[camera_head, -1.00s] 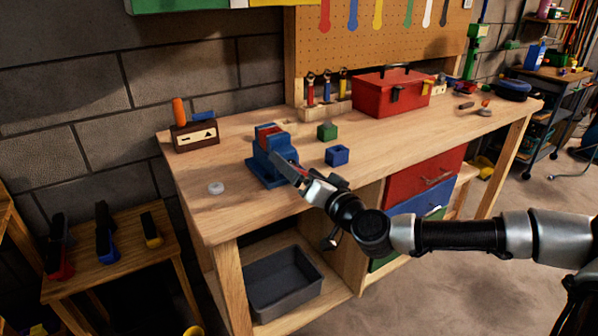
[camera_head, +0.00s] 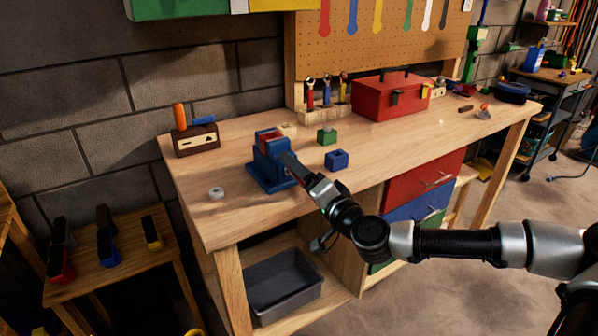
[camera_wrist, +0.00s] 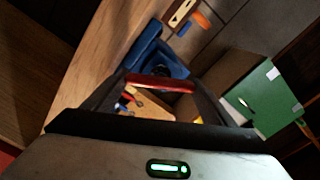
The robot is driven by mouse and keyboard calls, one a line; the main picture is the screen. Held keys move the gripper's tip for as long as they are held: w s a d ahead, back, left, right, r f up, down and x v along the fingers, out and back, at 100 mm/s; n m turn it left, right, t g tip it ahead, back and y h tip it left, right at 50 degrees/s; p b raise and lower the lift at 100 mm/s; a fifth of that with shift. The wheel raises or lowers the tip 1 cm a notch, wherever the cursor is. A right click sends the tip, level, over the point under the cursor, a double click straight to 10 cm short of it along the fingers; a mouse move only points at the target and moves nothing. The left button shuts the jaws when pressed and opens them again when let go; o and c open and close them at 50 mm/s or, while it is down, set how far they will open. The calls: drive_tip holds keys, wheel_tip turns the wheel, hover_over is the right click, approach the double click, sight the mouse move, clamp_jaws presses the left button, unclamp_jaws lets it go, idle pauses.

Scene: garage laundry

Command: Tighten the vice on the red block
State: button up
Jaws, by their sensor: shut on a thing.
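The blue vice (camera_head: 266,172) stands on the workbench near its left end; its blue body also shows in the wrist view (camera_wrist: 160,57). The red block (camera_head: 269,133) sits at the top of the vice, between its jaws; I cannot tell how firmly it is held. My gripper (camera_head: 289,160) is at the vice's front right side, shut on a red bar (camera_wrist: 160,82), which looks like the vice handle. The bar lies across between the dark fingers in the wrist view. My gripper and the vice body hide most of the handle in the head view.
On the workbench (camera_head: 232,225), a blue block (camera_head: 336,159) and a green block (camera_head: 327,136) lie right of the vice. A white ring (camera_head: 216,193) lies at left. A red toolbox (camera_head: 390,96) stands farther back. The front left bench top is mostly clear.

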drive_tip(key=o, duration=1)
drive_tip(key=shift+o, duration=0.2)
drive_tip(key=shift+f, duration=0.1)
drive_tip(key=shift+d+f, duration=0.1)
drive_tip(key=shift+f, duration=0.05)
drive_tip(key=shift+s+d, duration=0.1)
